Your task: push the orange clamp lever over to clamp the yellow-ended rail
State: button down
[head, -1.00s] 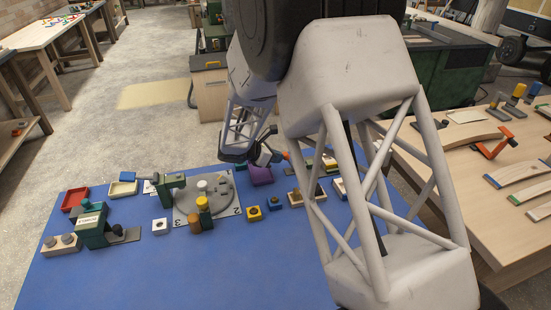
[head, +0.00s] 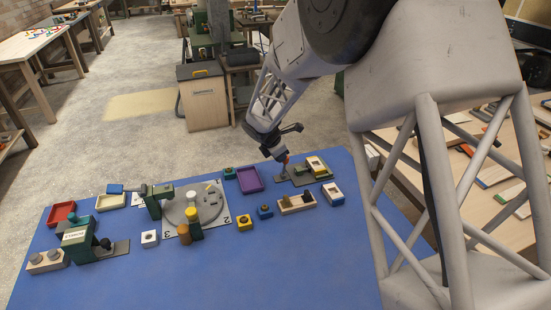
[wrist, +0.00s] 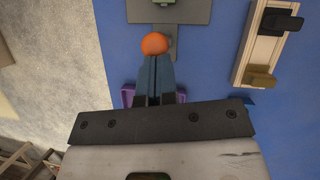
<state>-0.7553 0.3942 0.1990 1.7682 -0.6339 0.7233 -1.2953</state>
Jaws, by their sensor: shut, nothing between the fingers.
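The orange clamp lever's round knob (wrist: 155,43) is in the wrist view, just beyond my fingertips. In the head view the orange lever (head: 287,159) stands on a grey base plate (head: 298,177) at the back right of the blue table. My gripper (head: 282,156) is right beside the knob; in the wrist view its fingers (wrist: 155,62) are shut together and empty, pointing at it. I cannot tell whether they touch. A block with yellow and white (head: 317,165), perhaps the rail's end, sits on the plate, right of the lever. The rail is hardly distinguishable.
A purple tray (head: 250,180) lies left of the clamp. A wooden block with dark fittings (head: 297,203) lies in front, also in the wrist view (wrist: 265,45). A round grey turntable (head: 205,205) stands further left. The blue table's front middle is clear.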

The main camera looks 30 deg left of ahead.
jog(key=shift+w+d+g+y, duration=0.5)
jog(key=shift+w+d, duration=0.05)
jog(key=shift+w+d+f, duration=0.1)
jog(key=shift+w+d, duration=0.8)
dwell(0.4)
jog(key=v, duration=1.3)
jog(key=shift+s, duration=0.15)
jog(key=shift+d, duration=0.1)
